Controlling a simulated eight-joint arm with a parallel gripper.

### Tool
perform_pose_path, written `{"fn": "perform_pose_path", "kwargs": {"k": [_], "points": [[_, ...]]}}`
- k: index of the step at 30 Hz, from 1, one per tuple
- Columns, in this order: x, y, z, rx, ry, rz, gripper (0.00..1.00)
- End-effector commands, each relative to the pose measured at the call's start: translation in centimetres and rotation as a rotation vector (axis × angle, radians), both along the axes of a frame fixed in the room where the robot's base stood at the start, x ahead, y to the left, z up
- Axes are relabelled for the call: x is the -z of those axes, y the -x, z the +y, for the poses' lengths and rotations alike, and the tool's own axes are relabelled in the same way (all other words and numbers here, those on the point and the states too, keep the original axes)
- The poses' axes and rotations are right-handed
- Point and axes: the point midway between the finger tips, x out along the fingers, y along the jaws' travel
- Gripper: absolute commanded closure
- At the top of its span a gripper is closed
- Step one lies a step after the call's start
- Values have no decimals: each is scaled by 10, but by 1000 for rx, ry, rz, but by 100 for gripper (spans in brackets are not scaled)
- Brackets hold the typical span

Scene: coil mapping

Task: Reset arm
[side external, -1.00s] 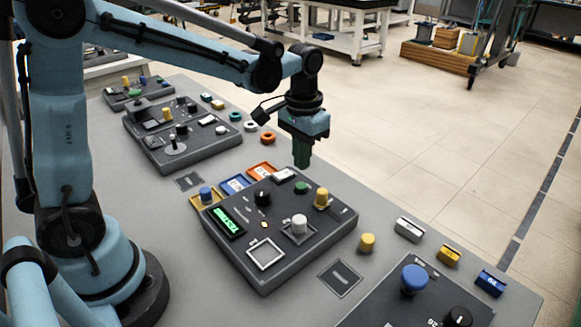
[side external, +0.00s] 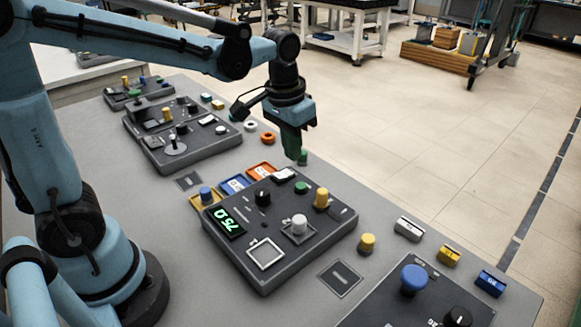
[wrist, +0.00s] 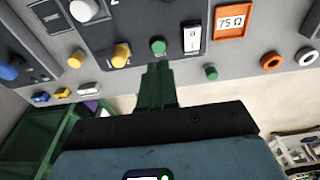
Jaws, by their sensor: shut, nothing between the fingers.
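My gripper (side external: 292,152) hangs above the far side of the test box, its green fingers closed together with nothing between them. In the wrist view my gripper (wrist: 157,68) points toward the green button. A green peg (wrist: 211,73) stands on the table beyond the box, partly behind my fingers in the side view.
Orange (side external: 262,168), blue (side external: 236,184) and yellow trays line the box's far left edge; a blue-topped coil (side external: 206,194) stands in the yellow one. Another panel (side external: 180,140) lies behind, and one with a blue knob (side external: 413,278) in front. A yellow peg (side external: 367,243) stands to the right.

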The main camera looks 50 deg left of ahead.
Motion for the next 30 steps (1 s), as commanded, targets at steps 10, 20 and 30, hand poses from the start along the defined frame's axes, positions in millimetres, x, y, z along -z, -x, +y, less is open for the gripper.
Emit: {"fn": "perform_pose_path", "kwargs": {"k": [10,20,30], "points": [[-16,52,9,-2,2,-264,100],[-8,82,13,-2,-3,-461,100],[-6,86,14,-2,-5,-497,100]]}}
